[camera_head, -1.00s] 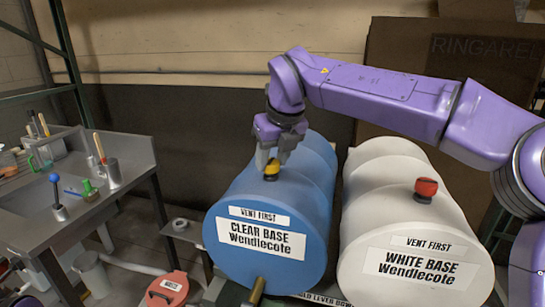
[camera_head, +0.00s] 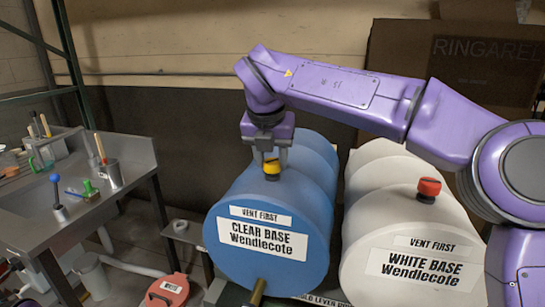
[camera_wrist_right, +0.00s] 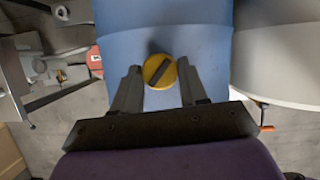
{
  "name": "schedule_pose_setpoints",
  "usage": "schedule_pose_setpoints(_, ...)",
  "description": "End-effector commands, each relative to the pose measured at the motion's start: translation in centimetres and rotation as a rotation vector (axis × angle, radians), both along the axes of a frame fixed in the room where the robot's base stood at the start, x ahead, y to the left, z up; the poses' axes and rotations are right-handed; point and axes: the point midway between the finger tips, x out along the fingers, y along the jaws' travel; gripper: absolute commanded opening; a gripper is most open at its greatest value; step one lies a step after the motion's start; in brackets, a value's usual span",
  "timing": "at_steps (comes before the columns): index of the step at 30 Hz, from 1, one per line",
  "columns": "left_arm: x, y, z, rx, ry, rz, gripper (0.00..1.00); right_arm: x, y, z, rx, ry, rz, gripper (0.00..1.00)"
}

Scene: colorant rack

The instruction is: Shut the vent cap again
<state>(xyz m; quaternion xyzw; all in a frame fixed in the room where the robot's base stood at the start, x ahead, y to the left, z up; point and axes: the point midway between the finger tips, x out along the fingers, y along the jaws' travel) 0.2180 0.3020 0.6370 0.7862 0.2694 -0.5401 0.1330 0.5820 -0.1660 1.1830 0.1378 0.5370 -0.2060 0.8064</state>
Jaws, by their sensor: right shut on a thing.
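The clear base drum (camera_head: 310,205) is blue and lies on its side. Its yellow vent cap (camera_head: 272,173) sits on top of the drum, towards its front. My right gripper (camera_head: 271,160) points down from above, with one finger on each side of the cap, and is shut on it. In the right wrist view the yellow cap (camera_wrist_right: 160,71) shows a dark diagonal bar across its face, between the fingers. How far the cap is turned I cannot tell. My left gripper is not in view.
The white base drum (camera_head: 390,215) with a red cap (camera_head: 429,187) lies to the right. A brass tap (camera_head: 257,291) sticks out at the blue drum's front. A metal bench (camera_head: 125,150) with tools stands left. A red-lidded can (camera_head: 167,290) is below.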

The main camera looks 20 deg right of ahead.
Motion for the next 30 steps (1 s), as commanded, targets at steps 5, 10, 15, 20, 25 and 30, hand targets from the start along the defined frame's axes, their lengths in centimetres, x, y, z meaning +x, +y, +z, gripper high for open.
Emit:
schedule_pose_setpoints(5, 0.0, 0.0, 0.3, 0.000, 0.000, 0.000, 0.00, 0.1, 0.1, -0.1, -0.002, 0.002, -0.168, 0.13)
schedule_pose_setpoints(10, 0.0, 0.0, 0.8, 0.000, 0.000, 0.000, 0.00, 0.2, 0.2, 0.0, -0.001, 0.002, -0.329, 0.13)
schedule_pose_setpoints(15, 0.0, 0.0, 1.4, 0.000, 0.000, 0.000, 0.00, 0.3, 0.2, 0.0, -0.001, 0.004, -0.489, 0.13)
schedule_pose_setpoints(20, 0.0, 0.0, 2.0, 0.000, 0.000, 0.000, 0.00, 0.3, 0.3, 0.0, -0.001, 0.003, -0.622, 0.13)
schedule_pose_setpoints(25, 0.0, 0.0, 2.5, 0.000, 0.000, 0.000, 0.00, 0.4, 0.3, -0.1, -0.001, 0.004, -0.739, 0.13)
schedule_pose_setpoints(30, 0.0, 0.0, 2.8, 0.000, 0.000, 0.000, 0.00, 0.4, 0.3, -0.1, 0.000, 0.004, -0.822, 0.13)
